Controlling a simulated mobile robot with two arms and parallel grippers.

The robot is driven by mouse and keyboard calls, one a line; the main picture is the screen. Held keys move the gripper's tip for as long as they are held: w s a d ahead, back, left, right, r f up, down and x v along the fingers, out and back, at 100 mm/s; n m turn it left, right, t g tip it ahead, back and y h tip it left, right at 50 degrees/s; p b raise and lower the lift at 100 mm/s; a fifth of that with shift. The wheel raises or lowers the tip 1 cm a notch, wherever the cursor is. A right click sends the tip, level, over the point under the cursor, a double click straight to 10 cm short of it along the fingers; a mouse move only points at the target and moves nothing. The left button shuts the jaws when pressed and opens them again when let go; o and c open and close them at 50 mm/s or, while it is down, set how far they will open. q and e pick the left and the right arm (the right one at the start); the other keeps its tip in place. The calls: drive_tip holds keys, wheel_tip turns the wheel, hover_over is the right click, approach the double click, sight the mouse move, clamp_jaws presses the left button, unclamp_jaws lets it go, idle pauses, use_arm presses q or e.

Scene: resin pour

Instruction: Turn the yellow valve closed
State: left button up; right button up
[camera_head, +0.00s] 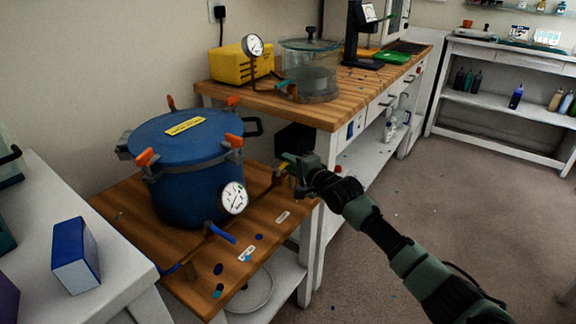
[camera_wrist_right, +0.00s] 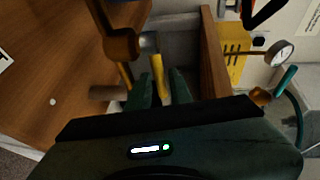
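The yellow valve handle (camera_wrist_right: 157,72) is a short bar on a silver stem beside a brass fitting (camera_wrist_right: 122,43). In the wrist view it reaches down toward the gap between my right gripper's fingertips (camera_wrist_right: 163,82). The fingers stand apart, one on each side of the handle's lower end; I cannot tell whether they touch it. In the head view my right gripper (camera_head: 291,164) is at the brass pipe on the right of the blue pressure pot (camera_head: 192,180) and largely hides the valve. My left gripper is not in view.
The pot stands on a low wooden table with a gauge (camera_head: 233,197) and a blue-handled valve (camera_head: 222,234) in front. A higher wooden bench behind holds a yellow pump (camera_head: 240,66) and a clear chamber (camera_head: 310,75). The floor at right is clear.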

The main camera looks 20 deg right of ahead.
drive_tip(key=shift+w, duration=0.4)
drive_tip(key=shift+c, duration=0.3)
clamp_jaws()
drive_tip(key=shift+f, duration=0.1)
idle(0.9)
